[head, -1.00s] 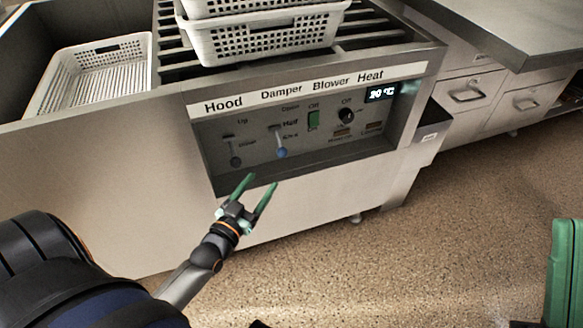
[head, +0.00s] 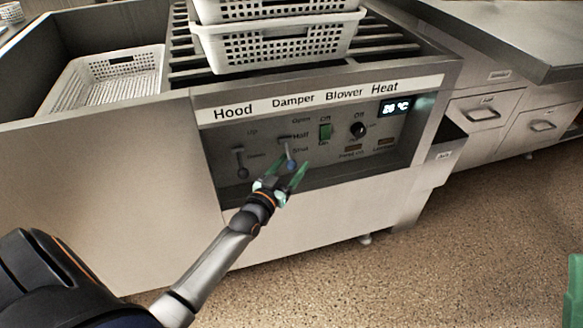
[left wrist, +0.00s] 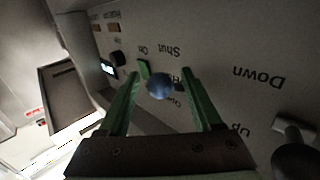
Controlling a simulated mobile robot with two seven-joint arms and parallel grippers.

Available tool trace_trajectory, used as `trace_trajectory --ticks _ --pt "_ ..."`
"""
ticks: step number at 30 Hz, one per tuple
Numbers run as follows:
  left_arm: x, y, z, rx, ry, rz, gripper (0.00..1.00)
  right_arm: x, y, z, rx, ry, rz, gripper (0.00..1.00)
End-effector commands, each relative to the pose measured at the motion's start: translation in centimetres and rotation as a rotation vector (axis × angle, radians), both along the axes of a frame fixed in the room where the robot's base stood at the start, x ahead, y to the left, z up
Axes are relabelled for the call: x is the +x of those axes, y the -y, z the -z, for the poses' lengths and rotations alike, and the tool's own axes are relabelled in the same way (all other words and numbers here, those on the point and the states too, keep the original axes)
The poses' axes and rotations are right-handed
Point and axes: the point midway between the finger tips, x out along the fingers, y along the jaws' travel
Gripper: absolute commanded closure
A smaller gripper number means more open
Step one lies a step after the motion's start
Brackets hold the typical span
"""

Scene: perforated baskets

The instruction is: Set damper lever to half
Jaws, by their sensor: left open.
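The damper lever (head: 287,150) is on the control panel under the "Damper" label, with a blue ball knob (left wrist: 160,86). In the head view it hangs down, its knob near or just below the "Shut" mark, under "Half" and "Open". My left gripper (head: 288,166) is open at the knob. In the left wrist view, the green fingers of my left gripper (left wrist: 161,76) stand on either side of the knob with gaps visible. Depth and contact are hard to tell. My right gripper is not in view.
The hood lever (head: 239,160) is close to the left of the damper lever. The green blower switch (head: 325,132) and the heat dial (head: 358,130) are to the right. White perforated baskets (head: 275,45) stand on the slats above. A green object (head: 575,290) shows at the right edge.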

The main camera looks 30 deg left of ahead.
Motion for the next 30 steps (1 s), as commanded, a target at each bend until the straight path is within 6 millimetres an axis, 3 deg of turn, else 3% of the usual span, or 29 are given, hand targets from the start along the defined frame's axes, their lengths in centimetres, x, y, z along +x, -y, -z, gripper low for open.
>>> trace_trajectory --ticks 8,26,30 --pt "0.15 0.00 -0.05 0.000 0.000 0.000 0.34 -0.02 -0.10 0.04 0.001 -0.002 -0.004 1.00" --pt "0.14 0.06 -0.08 0.001 0.001 0.001 1.00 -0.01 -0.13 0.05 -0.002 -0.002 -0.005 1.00" --pt "0.14 0.05 -0.13 0.001 0.003 0.001 1.00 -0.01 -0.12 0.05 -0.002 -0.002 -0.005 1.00"
